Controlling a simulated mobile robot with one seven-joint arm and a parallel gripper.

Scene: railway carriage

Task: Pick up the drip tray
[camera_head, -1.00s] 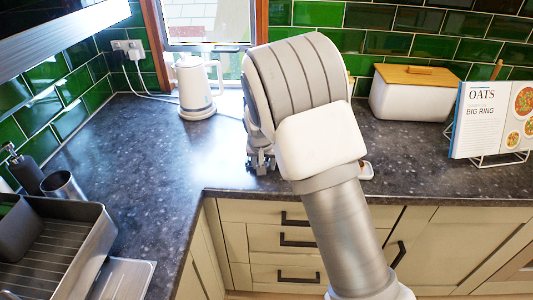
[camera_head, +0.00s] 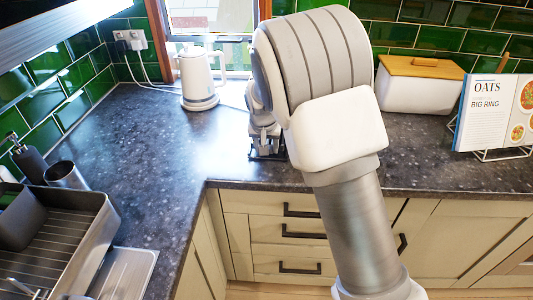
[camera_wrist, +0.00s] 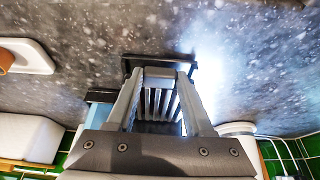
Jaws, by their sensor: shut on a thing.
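The drip tray (camera_wrist: 158,58) appears to be the dark, flat-edged piece with a slatted grille between my fingers in the wrist view. My gripper (camera_wrist: 160,76) is shut on it, with one pale finger on each side. In the head view my gripper (camera_head: 265,138) points down at the dark counter, behind and left of my arm, which hides much of it. A small dark edge shows at its tips there. I cannot tell whether the tray still touches the counter.
A white kettle (camera_head: 198,80) stands left of my gripper. A white bin with a wooden lid (camera_head: 418,88) and a cookbook on a wire stand (camera_head: 490,112) are at right. A dish rack (camera_head: 92,245) and metal cup (camera_head: 66,174) are at left. The counter between is clear.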

